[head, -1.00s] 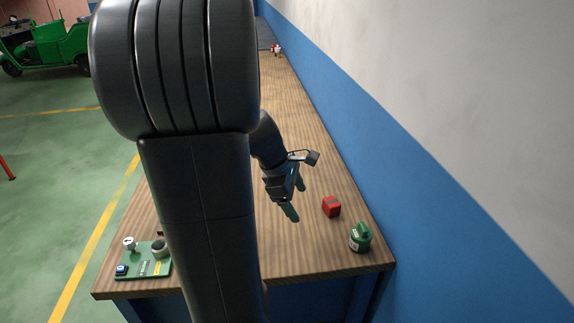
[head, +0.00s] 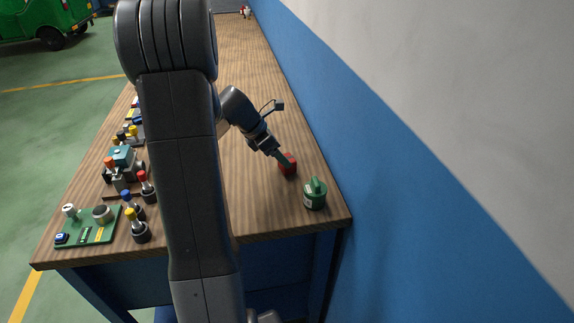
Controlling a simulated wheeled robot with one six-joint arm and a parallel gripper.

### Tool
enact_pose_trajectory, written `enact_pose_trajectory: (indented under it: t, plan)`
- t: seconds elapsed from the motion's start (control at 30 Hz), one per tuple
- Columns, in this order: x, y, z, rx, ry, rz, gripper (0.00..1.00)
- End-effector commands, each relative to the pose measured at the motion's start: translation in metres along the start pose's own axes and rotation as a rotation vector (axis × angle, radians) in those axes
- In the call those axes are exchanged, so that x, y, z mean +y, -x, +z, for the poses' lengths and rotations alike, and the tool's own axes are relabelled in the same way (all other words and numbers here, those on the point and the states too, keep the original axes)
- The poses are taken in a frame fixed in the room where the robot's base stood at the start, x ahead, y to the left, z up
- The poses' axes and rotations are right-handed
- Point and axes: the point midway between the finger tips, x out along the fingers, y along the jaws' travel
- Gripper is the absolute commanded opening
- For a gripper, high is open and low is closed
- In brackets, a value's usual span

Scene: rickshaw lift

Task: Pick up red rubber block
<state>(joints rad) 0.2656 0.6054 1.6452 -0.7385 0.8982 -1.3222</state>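The red rubber block (head: 290,170) sits on the wooden workbench (head: 263,211) near its right end, by the wall side. My gripper (head: 284,161) points down at the block from the upper left. The block appears to rest on the bench.
A green canister (head: 315,196) stands just right and in front of the block. A green control panel (head: 88,227) and several colour-topped posts (head: 138,228) line the bench's left side. The blue wall (head: 330,140) runs close along the right. My arm hides the bench middle.

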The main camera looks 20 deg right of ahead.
Motion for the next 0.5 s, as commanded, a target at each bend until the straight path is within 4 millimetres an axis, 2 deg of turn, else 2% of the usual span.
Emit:
enact_pose_trajectory:
  t: [0.17, 0.4, 0.5]
  plan:
    - [0.001, -0.011, 0.001, 0.000, 0.000, -0.002, 0.77]
    - [0.003, -0.047, 0.002, 0.001, 0.000, -0.003, 0.77]
    - [0.004, -0.053, 0.002, 0.002, 0.000, 0.000, 0.77]
